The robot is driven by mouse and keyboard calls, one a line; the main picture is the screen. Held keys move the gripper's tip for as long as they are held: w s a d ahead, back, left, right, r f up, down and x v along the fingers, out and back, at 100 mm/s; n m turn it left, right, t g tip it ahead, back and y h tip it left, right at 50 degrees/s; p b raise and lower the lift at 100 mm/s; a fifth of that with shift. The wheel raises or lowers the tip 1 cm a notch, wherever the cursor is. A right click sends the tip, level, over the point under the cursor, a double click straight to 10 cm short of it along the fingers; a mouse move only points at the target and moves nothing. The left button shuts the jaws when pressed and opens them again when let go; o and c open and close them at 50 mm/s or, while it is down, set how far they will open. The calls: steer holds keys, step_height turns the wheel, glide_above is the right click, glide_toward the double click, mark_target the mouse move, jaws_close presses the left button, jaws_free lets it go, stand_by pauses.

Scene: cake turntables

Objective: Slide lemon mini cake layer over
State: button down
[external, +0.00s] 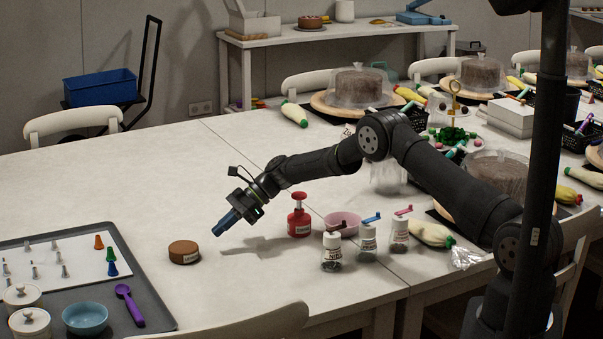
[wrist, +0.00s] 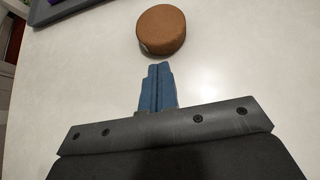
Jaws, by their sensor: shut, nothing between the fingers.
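The lemon mini cake layer (external: 184,252) is a small round brown disc with a white label on its side. It lies flat on the white table, right of the grey tray. In the wrist view the cake layer (wrist: 162,29) is ahead of the fingertips, with a gap of table between. My gripper (external: 219,231) has blue fingers, shut and empty, to the right of the cake layer and above the table in the external view. The closed fingers also show in the wrist view (wrist: 158,70). The label's wording is too small to read surely.
The grey tray (external: 150,300) at the left holds piping nozzles, a blue bowl (external: 86,318), lidded pots and a purple scoop (external: 129,305). The table behind the cake layer is clear.

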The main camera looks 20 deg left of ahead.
mark_target(182, 248)
steer(key=s+a, duration=0.6)
steer(key=shift+s, duration=0.1)
steer(key=shift+s+a+f, duration=0.15)
steer(key=shift+a+f, duration=0.1)
steer(key=shift+d+f, duration=0.1)
steer(key=shift+f, duration=0.5)
steer(key=shift+f, duration=0.1)
